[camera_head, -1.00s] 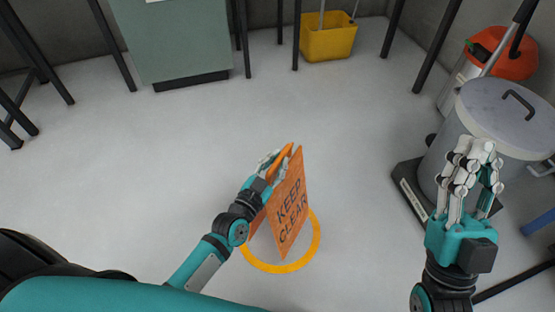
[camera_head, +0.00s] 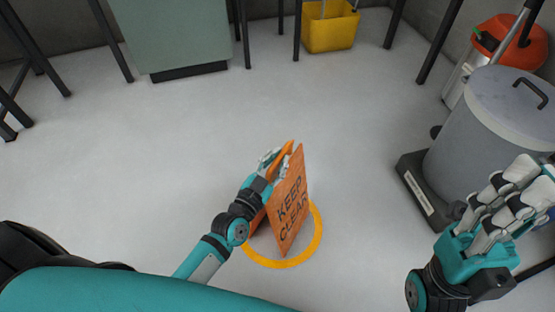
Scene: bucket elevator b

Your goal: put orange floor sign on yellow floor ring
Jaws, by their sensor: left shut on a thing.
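The orange floor sign (camera_head: 289,207) reads KEEP CLEAR and stands upright like a tent near the middle of the view. The yellow floor ring (camera_head: 284,264) lies flat on the floor around the sign's lower part. The sign overlaps the ring in the picture; I cannot tell whether its feet touch the floor. My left gripper (camera_head: 277,162) is shut on the top of the sign, its fingers partly hidden behind the front panel. My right gripper (camera_head: 508,203) is at the lower right, away from the sign, with its fingers apart and nothing between them.
A grey lidded bin (camera_head: 480,135) on a dark base stands at the right, near my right gripper. An orange-topped vacuum (camera_head: 508,42) is behind it. A yellow bucket (camera_head: 331,32) and a green cabinet (camera_head: 178,38) stand at the back. The floor between is clear.

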